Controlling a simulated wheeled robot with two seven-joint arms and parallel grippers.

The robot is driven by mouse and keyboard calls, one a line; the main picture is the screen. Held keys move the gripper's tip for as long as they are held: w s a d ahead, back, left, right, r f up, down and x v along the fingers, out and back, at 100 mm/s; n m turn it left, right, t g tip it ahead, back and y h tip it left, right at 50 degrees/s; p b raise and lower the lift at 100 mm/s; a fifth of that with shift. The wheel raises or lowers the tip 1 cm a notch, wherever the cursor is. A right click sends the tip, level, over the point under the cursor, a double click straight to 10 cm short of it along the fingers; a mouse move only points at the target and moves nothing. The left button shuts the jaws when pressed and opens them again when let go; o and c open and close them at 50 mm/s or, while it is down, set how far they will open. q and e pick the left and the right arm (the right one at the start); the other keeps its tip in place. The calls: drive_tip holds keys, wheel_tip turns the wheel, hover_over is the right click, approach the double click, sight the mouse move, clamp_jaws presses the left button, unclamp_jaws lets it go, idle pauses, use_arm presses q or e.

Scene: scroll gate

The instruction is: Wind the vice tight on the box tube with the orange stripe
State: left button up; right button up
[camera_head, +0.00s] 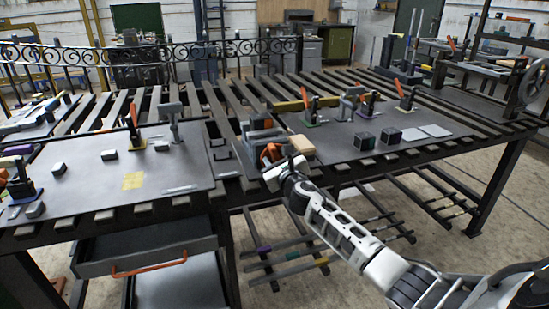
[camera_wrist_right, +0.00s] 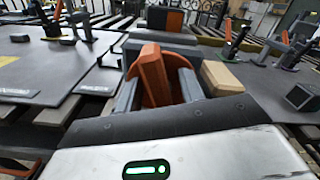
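The vice (camera_head: 262,126) stands at the front edge of the table, between two grey boards. In the right wrist view, a dark block with an orange face (camera_wrist_right: 174,20) shows at the vice. I cannot tell whether this orange is the stripe of the box tube. My right gripper (camera_head: 272,158) is at the near side of the vice. Its fingers (camera_wrist_right: 160,95) stand apart, on either side of an orange handle (camera_wrist_right: 153,72), with some space showing beside the handle. The handle's lower end is hidden by my gripper. My left gripper is not in view.
A pale wooden block (camera_head: 302,144) sits right of the vice. Dark cubes (camera_head: 364,141) and clamps stand on the right board; several clamps stand on the left board (camera_head: 90,185). Striped bars (camera_head: 285,248) lie on a low rack. An open drawer (camera_head: 150,250) juts out below.

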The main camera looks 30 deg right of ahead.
drive_tip(key=shift+w, duration=0.25)
clamp_jaws()
drive_tip(key=shift+d, duration=0.1)
